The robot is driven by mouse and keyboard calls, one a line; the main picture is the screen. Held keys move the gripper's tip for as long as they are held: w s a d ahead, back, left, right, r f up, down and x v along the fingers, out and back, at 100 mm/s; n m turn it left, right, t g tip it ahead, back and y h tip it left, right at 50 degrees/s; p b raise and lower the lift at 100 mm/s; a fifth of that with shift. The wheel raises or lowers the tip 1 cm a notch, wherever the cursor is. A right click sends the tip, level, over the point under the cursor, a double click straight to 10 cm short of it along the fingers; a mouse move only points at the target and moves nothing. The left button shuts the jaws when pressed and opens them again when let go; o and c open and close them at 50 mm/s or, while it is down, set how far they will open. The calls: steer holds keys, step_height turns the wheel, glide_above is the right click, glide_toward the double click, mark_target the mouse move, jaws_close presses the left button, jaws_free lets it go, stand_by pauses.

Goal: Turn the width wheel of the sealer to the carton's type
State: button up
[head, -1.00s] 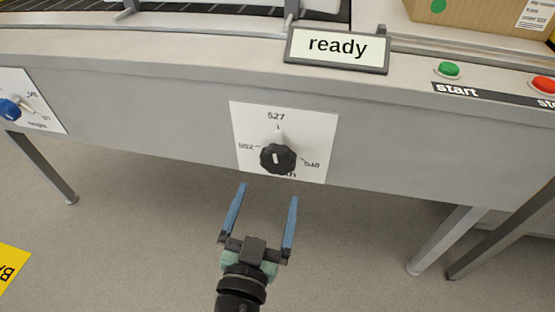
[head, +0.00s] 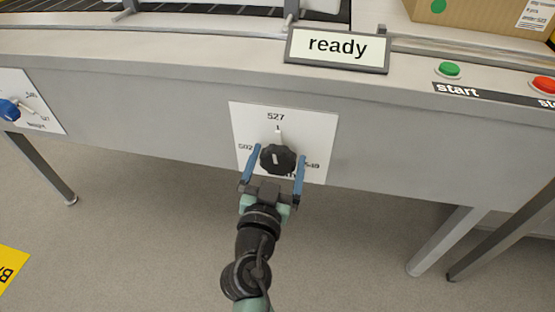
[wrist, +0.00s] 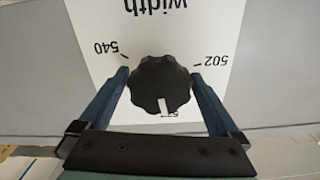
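The width wheel (head: 277,159) is a black scalloped knob on a white plate (head: 318,130) on the sealer's grey front. The plate reads 502 at left, 527 at top and 540 at right. The knob's white mark points up, toward 527. In the wrist view the wheel (wrist: 160,84) appears upside down with its mark at the bottom. My gripper (head: 277,160) is open, its blue fingers on either side of the wheel; whether they touch it I cannot tell. The carton (head: 480,14) stands at the top right, its label partly cut off and too small to read.
A blue height knob (head: 9,109) sits on another plate at far left. Above are a display reading "ready" (head: 337,47), a green start button (head: 449,69) and a red button (head: 544,84). Sealer legs (head: 445,240) stand below right.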

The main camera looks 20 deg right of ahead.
steer(key=c, duration=1)
steer(key=shift+o, duration=0.2)
steer(key=shift+n, duration=0.3)
steer(key=n, duration=0.4)
steer(key=n+p, duration=0.1)
steer(key=n, duration=0.4)
steer(key=n+p, duration=0.1)
steer(key=n, duration=0.3)
steer(key=shift+s+d+r+n, duration=0.1)
steer(key=shift+n, duration=0.2)
steer(key=shift+n+p, duration=0.95)
steer(key=shift+n, duration=1.15)
